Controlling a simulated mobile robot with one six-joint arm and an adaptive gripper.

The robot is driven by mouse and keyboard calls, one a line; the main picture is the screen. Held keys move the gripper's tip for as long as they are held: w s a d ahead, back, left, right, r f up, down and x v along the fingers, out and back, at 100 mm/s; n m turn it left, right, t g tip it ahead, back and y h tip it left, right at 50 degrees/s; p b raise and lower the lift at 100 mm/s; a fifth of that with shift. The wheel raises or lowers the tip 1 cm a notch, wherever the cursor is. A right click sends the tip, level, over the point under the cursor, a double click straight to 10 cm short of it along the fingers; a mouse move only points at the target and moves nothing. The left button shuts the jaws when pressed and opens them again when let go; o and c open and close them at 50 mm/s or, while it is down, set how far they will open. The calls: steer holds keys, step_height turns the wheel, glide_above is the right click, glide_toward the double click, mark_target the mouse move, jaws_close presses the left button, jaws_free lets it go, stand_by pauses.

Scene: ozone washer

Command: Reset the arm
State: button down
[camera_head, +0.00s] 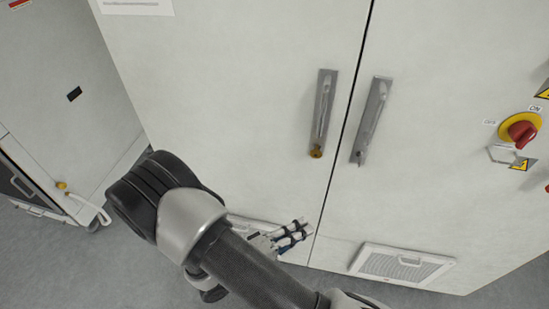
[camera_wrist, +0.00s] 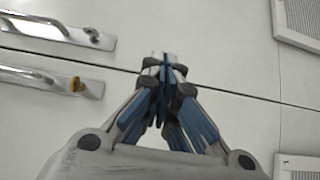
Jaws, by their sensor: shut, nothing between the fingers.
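My gripper (camera_head: 293,234) is in front of the lower part of a pale grey cabinet (camera_head: 230,90), below its two door handles. In the wrist view my gripper (camera_wrist: 165,62) has its fingers together with nothing between them. It points at the seam between the two doors; I cannot tell how far it is from the surface. The left handle (camera_head: 322,112) has a brass-coloured lock at its lower end. The right handle (camera_head: 371,120) is just across the seam. Both doors look closed. The handles also show at the left of the wrist view.
A red and yellow rotary switch (camera_head: 522,130) is on the cabinet's right side. A vent grille (camera_head: 400,265) is low on the right door. Another grey unit (camera_head: 60,90) with a pale hose (camera_head: 90,208) stands at the left. Grey floor (camera_head: 60,265) shows at the lower left.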

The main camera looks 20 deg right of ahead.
steer(key=s+d+r+m+g+y, duration=0.3)
steer(key=s+r+m+g+y, duration=0.35)
steer(key=r, duration=0.55)
steer(key=s+a+r+n+t+y, duration=0.1)
steer(key=s+a+r+t+y, duration=0.1)
steer(key=r+y, duration=0.3)
steer(key=s+a+r+n+t+y, duration=0.1)
steer(key=a+r+n+t+y, duration=0.1)
steer(key=a+r+t+y, duration=0.1)
steer(key=shift+s+a+r+t+y, duration=0.3)
steer(key=shift+r+t+y, duration=0.25)
steer(key=shift+r+y, duration=1.05)
steer(key=c, duration=2.3)
jaws_free()
steer(key=shift+r+h, duration=0.15)
steer(key=shift+h, duration=0.1)
